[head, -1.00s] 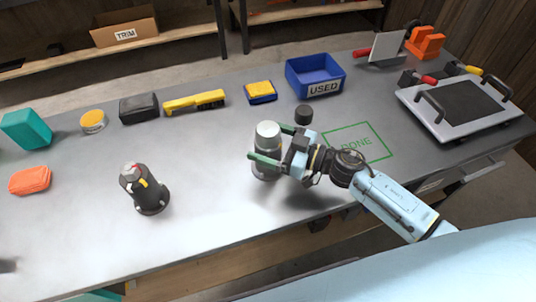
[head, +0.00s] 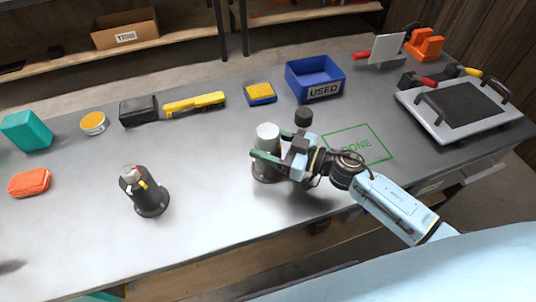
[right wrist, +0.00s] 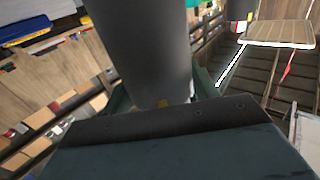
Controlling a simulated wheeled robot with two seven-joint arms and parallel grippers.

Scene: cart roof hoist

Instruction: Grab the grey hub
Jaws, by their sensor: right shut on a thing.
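The grey hub (head: 267,170) is an upright cylinder with a pale top and a wider base, standing on the grey bench near the middle of the head view. My right gripper (head: 266,145) reaches in from the right with green fingers on either side of the hub's body and is shut on it. In the right wrist view the hub (right wrist: 155,45) is a large dark grey cylinder rising between the fingers; its lower part is hidden behind the gripper body. My left gripper is not in view.
A dark hub-like unit (head: 147,198) stands to the left on the bench. A black cap (head: 303,116) sits just behind my right gripper. A green DONE outline (head: 378,158) lies right of it. A blue USED bin (head: 315,78) stands behind. The bench front centre is clear.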

